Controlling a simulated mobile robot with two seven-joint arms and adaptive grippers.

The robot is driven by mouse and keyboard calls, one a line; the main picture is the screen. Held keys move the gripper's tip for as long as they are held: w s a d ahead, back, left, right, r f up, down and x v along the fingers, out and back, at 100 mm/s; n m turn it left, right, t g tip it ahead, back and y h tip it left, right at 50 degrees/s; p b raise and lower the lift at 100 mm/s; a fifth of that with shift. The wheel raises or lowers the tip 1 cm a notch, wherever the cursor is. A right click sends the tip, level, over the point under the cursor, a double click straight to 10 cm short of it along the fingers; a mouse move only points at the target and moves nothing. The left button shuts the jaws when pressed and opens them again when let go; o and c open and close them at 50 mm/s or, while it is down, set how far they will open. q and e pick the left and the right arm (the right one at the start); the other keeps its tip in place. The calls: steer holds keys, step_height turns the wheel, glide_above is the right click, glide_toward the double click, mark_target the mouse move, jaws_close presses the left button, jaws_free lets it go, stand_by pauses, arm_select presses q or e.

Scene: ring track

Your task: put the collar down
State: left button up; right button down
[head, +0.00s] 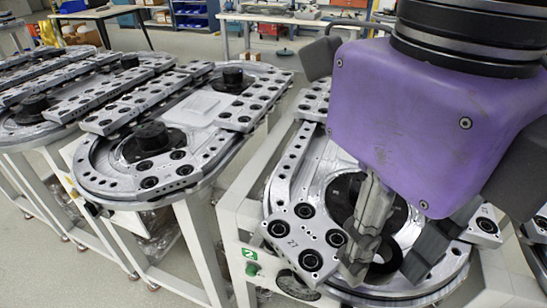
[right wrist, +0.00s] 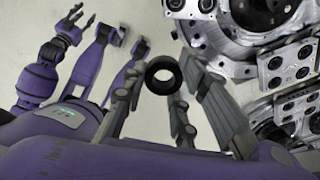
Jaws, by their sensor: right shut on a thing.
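The collar is a small black ring. In the head view it (head: 384,262) shows between my right gripper's fingertips, over the near end of the right ring track (head: 283,190). My right gripper (head: 390,262) points down and is shut on the collar. In the right wrist view the collar (right wrist: 149,77) sits between the fingertips of my right gripper (right wrist: 160,90), with plain floor behind it and the track at the right. How high the collar is above the track is hard to tell. My left gripper does not show in the head view.
A plate marked 27 (head: 304,240) with black holes lies left of the fingers. A large black disc (head: 350,195) sits inside the track, partly hidden by my gripper. Another ring track (head: 88,170) stands to the left across a gap. Work tables (head: 285,20) stand at the back.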

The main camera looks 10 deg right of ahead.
steer(key=w+f+p, duration=0.1)
steer(key=w+p, duration=0.5)
steer(key=p, duration=0.2)
steer(key=b, duration=0.2)
glide_above(305, 234)
steer(key=s, duration=0.1)
steer(key=f, duration=0.7)
steer(key=shift+s, duration=0.2)
steer(key=shift+w+f, duration=0.35)
steer(key=shift+f, duration=0.05)
steer(key=f, duration=0.3)
steer(key=shift+w+f, duration=0.35)
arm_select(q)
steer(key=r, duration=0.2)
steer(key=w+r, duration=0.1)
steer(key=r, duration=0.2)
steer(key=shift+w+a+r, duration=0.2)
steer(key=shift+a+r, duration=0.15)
arm_select(e)
steer(key=shift+f, duration=0.15)
steer(key=c, duration=1.8)
jaws_free()
steer(key=shift+f, duration=0.1)
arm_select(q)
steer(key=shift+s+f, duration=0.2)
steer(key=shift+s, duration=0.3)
arm_select(e)
steer(key=o, duration=0.4)
